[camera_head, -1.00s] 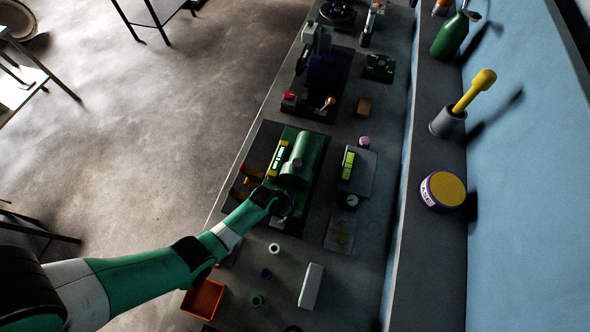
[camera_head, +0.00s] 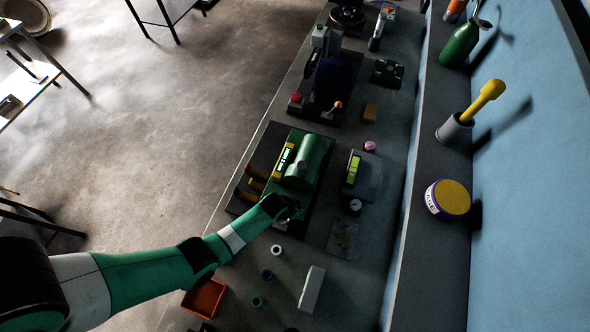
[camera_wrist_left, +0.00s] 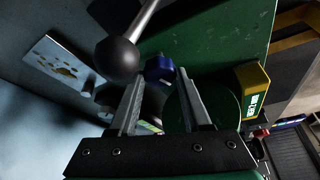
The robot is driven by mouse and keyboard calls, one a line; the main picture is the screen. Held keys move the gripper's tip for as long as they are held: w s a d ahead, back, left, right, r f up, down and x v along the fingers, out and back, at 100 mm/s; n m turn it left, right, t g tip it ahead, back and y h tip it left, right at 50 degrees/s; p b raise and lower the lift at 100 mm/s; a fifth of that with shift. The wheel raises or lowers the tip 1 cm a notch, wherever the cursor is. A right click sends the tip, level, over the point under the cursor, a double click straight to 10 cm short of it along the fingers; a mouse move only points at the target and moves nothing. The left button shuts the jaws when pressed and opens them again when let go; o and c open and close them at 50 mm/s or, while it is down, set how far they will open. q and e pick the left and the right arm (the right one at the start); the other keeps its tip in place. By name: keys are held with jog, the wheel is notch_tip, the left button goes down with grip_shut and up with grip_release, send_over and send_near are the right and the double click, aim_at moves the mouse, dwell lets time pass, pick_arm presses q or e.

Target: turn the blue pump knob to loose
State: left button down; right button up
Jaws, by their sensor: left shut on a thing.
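The blue pump knob (camera_wrist_left: 158,68) shows in the left wrist view between the two fingertips of my left gripper (camera_wrist_left: 161,76), which is shut on it. In the head view my left gripper (camera_head: 290,209) is at the near end of the green machine (camera_head: 306,160), and the knob is hidden there. A black ball on a metal rod (camera_wrist_left: 117,58) is close beside the left finger in the wrist view. The knob's markings cannot be read. My right gripper is not in view.
A yellow-framed display (camera_head: 284,162) is on the machine's left side. A spotted card (camera_head: 342,238) and a grey box with a lit display (camera_head: 364,178) are to its right. Small cups, a white block (camera_head: 312,289) and an orange tray (camera_head: 205,298) are nearer.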

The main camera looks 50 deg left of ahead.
pick_arm(q)
jog(key=shift+n+y, duration=0.4)
jog(key=shift+n, duration=0.5)
jog(key=shift+c, duration=1.8)
grip_release()
jog(key=shift+r, duration=0.1)
